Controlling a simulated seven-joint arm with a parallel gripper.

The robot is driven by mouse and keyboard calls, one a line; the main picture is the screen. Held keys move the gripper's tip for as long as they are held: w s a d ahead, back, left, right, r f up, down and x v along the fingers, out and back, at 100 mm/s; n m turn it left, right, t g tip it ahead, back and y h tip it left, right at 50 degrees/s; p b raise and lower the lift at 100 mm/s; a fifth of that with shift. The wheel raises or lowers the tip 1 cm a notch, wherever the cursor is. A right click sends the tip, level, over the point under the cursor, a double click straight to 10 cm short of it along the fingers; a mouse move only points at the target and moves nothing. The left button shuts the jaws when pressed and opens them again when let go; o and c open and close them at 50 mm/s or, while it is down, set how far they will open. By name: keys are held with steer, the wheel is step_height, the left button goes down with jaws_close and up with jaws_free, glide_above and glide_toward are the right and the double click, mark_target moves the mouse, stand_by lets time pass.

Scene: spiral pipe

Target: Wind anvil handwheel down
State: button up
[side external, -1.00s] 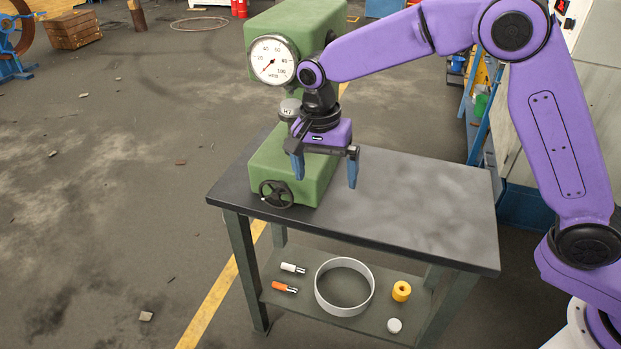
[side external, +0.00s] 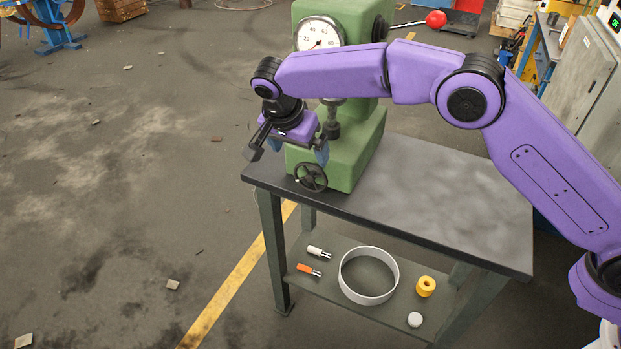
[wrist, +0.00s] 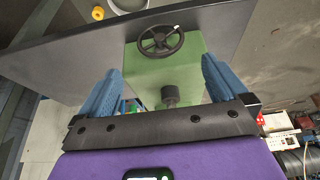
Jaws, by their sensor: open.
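The black handwheel (side external: 311,177) is on the front face of the green press base (side external: 345,160), low and near the table's front left corner. In the wrist view the handwheel (wrist: 161,41) shows whole, ahead of and between my fingers, with a gap to them. My gripper (side external: 287,155) is above and to the left of the handwheel in the side view, tilted. The black anvil part (side external: 332,125) stands above the press base. The dial gauge (side external: 319,35) is partly covered by my arm.
The dark table top (side external: 440,190) is clear to the right of the press. A lower shelf holds a grey ring (side external: 368,298), a yellow spool (side external: 426,286), a white puck (side external: 415,320), and white (side external: 318,252) and orange (side external: 308,270) handled pieces. A red-knobbed lever (side external: 435,19) sticks out right of the press.

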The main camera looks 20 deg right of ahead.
mark_target(309, 177)
steer(key=x, duration=1.4)
steer(key=shift+f, duration=0.1)
steer(key=c, duration=0.7)
